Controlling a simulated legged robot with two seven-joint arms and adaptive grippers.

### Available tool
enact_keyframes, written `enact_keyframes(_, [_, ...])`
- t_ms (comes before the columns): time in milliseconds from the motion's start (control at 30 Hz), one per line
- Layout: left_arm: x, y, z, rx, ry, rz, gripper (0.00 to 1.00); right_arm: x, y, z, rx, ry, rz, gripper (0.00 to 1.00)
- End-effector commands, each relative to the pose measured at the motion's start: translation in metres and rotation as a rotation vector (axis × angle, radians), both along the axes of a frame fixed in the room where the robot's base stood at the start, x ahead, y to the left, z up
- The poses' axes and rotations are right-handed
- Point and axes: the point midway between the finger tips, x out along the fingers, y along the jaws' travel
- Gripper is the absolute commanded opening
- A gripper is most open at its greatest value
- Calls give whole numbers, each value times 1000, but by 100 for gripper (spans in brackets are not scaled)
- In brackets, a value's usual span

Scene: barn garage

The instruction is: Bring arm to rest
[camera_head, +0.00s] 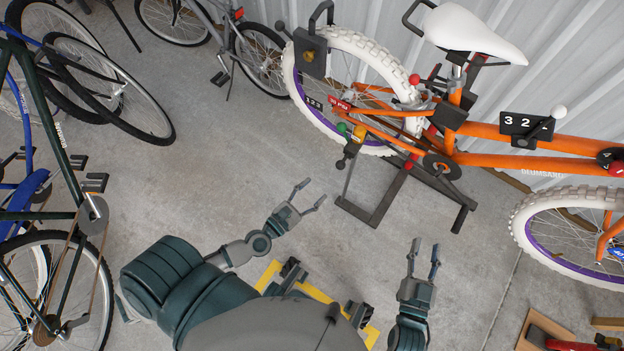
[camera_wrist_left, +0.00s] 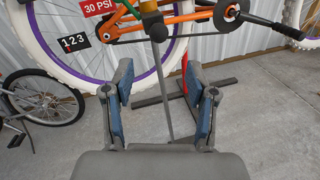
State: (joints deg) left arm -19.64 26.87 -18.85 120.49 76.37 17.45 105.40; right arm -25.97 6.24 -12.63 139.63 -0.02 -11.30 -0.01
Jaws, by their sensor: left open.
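My left gripper (camera_head: 311,196) is open and empty above the concrete floor, left of the black bike stand (camera_head: 378,212) in the head view. In the left wrist view its two fingers (camera_wrist_left: 161,88) are apart, with a thin grey rod visible between and beyond them. My right gripper (camera_head: 424,259) is at the lower middle right of the head view. Its fingers are spread and point up in the picture, with nothing between them. The orange bike (camera_head: 490,150) with white tires stands ahead of both grippers. Neither gripper appears to touch it.
Dark and blue bikes (camera_head: 62,190) stand at the left. A grey bike (camera_head: 225,35) is at the back by the corrugated wall (camera_head: 590,60). Wooden pieces (camera_head: 545,325) lie at the lower right. The concrete floor (camera_head: 215,150) left of my left gripper is clear.

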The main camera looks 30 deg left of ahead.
Motion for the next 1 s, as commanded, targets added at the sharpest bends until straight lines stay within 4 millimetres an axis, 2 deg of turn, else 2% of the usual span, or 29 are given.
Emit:
enact_keyframes(367, [0,0,0,4,-2,0,57,1,0,0,0,1,0,40])
enact_keyframes(467, [-1,-6,6,81,-34,-11,57,0,0,0,0,-1,0,40])
enact_keyframes(567, [-4,-21,23,327,-136,-40,57,0,0,0,0,-1,0,40])
enact_keyframes(767, [-15,-56,68,1236,-463,-43,57,0,0,0,0,0,0,40])
enact_keyframes(800, [-16,-60,74,1412,-513,-33,57,0,0,0,0,0,0,40])
enact_keyframes(900, [-17,-63,85,1797,-599,-6,57,0,0,0,0,0,0,40])
enact_keyframes(1000, [-17,-62,92,2124,-650,14,57,0,0,0,0,0,0,40])
